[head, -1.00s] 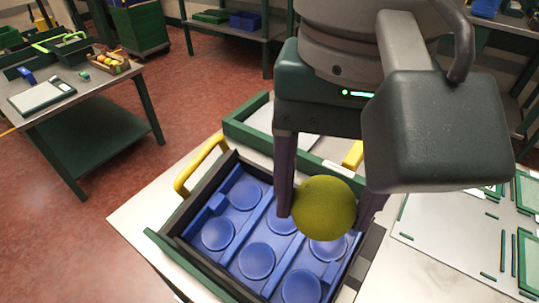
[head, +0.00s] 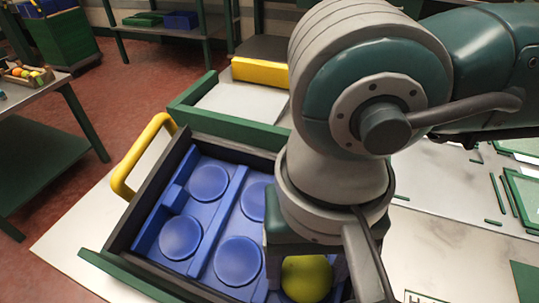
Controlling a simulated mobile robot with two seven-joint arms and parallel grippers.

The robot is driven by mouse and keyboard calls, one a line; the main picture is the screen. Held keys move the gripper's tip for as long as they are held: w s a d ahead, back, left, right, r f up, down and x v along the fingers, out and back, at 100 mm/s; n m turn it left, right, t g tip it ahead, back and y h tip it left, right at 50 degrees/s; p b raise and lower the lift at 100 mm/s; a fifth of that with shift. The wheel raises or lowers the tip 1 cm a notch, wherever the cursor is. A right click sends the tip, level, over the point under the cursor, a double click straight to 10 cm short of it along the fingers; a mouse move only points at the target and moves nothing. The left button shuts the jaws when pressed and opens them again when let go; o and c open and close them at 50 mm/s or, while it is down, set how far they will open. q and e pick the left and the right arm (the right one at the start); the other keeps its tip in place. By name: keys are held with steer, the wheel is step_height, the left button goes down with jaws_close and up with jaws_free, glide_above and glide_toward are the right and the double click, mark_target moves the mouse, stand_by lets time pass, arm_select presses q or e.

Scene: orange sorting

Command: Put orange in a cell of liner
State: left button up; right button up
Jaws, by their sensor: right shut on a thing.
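The orange (head: 306,280) is a round yellow-green fruit near the bottom edge of the head view. My right gripper (head: 305,276) points down over the liner and is shut on the orange, partly covering it. The blue liner (head: 216,222) has round shallow cells and lies in a dark crate (head: 130,213) with a yellow handle. The visible cells on the left are empty. The orange is low over the right part of the liner; I cannot tell whether it touches a cell. My arm hides the liner's right side. My left gripper is out of view.
A green-edged tray (head: 222,117) lies behind the crate, with a yellow bar (head: 259,73) beyond it. Green-framed flat pieces lie on the table at right. Another table (head: 30,115) with a fruit box stands at far left.

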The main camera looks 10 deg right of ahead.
mark_target(309, 268)
steer(key=shift+f, duration=0.1)
steer(key=o, duration=1.1)
steer(key=shift+d, duration=0.1)
steer(key=shift+o, duration=0.2)
steer(key=shift+r, duration=0.45)
step_height(309, 268, up, 11)
steer(key=shift+r, duration=0.15)
